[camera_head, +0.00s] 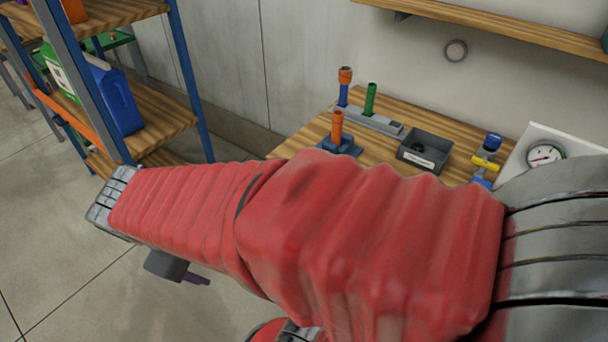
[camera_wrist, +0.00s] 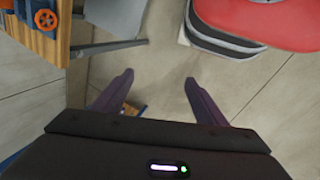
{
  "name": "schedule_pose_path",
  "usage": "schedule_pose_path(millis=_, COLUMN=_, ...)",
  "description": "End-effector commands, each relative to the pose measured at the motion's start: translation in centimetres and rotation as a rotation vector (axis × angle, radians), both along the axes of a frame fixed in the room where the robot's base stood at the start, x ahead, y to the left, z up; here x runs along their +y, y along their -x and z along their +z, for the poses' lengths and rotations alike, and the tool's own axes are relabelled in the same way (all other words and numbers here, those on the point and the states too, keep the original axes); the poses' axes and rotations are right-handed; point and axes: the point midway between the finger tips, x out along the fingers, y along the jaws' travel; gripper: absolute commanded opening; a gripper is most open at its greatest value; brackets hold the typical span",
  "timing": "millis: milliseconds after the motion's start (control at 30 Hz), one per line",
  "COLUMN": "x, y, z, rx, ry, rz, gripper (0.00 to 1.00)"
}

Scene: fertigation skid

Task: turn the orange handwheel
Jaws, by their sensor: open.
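The orange handwheel (camera_wrist: 46,20) shows in the wrist view at the upper left. It is a small spoked wheel by the edge of a wooden bench top (camera_wrist: 58,50), with blue parts beside it.
The bench (camera_head: 300,143) carries an orange post on a blue base (camera_head: 337,127), a green post (camera_head: 370,99), a grey bin (camera_head: 425,151), a yellow-handled valve (camera_head: 486,163) and a gauge (camera_head: 545,155). A shelf rack with a blue jug (camera_head: 115,98) stands left. Floor is clear between.

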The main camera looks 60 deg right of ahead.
Motion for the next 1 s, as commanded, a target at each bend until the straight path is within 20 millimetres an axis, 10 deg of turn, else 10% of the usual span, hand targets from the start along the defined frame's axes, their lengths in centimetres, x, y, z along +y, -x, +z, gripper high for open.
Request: schedule_pose_path(millis=1000, x=-18.6, y=3.5, z=-5.1, rx=0.953, ry=0.631, rz=0.304, gripper=0.66)
